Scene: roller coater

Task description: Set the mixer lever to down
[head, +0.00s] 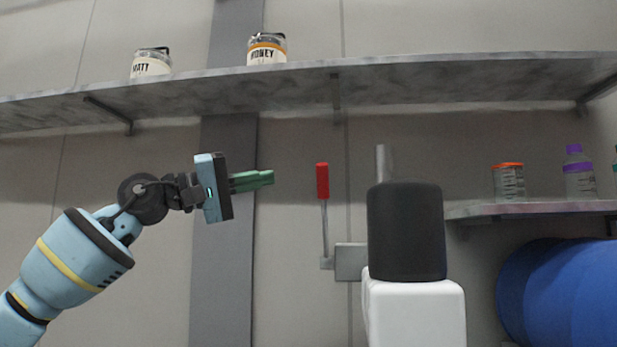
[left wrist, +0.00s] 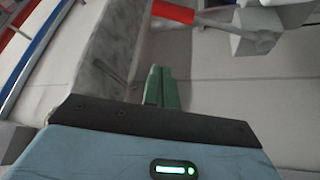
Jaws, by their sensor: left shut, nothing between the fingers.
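The lever has a red handle (head: 322,181) on a thin grey rod and points up from a small grey box (head: 350,261) at the wall. In the left wrist view the red handle (left wrist: 173,12) is at the top edge, with its rod running right to a grey mount. My left gripper (head: 270,177) has green fingers, shut and empty. In the head view the fingers point right, at about the handle's height, with a visible gap to its left. They also show in the left wrist view (left wrist: 160,80). My right gripper is not in view.
A black cylinder on a white body (head: 414,310) stands right of the lever. A long shelf (head: 400,80) with jars runs above. A lower shelf (head: 520,209) holds a jar and bottles. A blue cylinder (head: 560,290) is at lower right. A grey strip (head: 225,280) runs behind my gripper.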

